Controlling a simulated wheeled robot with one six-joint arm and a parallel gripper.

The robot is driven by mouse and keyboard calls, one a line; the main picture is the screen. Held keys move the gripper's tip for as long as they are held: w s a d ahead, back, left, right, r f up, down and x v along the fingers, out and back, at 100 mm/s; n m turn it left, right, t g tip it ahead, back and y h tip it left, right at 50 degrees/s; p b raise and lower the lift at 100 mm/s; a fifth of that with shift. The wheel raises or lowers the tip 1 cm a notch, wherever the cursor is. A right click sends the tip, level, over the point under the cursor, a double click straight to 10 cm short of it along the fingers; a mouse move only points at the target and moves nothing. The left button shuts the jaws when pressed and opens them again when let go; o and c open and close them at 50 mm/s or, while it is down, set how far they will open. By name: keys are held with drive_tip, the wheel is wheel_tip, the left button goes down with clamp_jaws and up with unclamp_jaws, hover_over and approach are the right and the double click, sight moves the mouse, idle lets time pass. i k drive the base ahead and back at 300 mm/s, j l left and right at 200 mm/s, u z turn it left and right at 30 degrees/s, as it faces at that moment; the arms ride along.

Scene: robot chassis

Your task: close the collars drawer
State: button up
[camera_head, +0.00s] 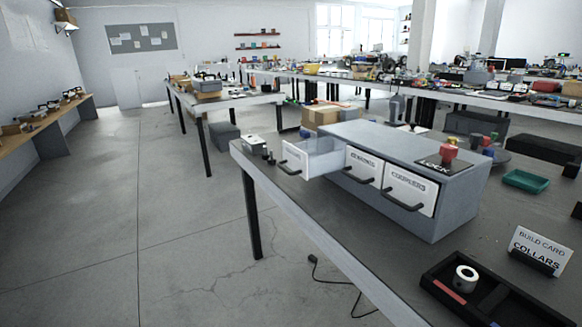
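A grey cabinet (455,200) with three white-fronted drawers stands on the near workbench. Its left drawer (312,154) is pulled out, with its front well forward of the cabinet face; its label is not readable from here. A dark bar handle (289,168) is on that front. The middle drawer (362,166) and the right drawer (409,189) sit flush with the face; their labels are too small to read surely. A build card (540,249) reading "COLLARS" stands at the right. My gripper does not show in this view.
A black tray (448,292) holds a white ring (466,279) and a red piece. Floor (190,250) left of the bench is mostly clear; a cable (330,281) lies there.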

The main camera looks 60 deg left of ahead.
sight(295, 159)
drive_tip(key=u, duration=1.45)
drive_tip(key=i+l+u, duration=0.2)
drive_tip(key=i, duration=0.35)
drive_tip(key=j, duration=0.1)
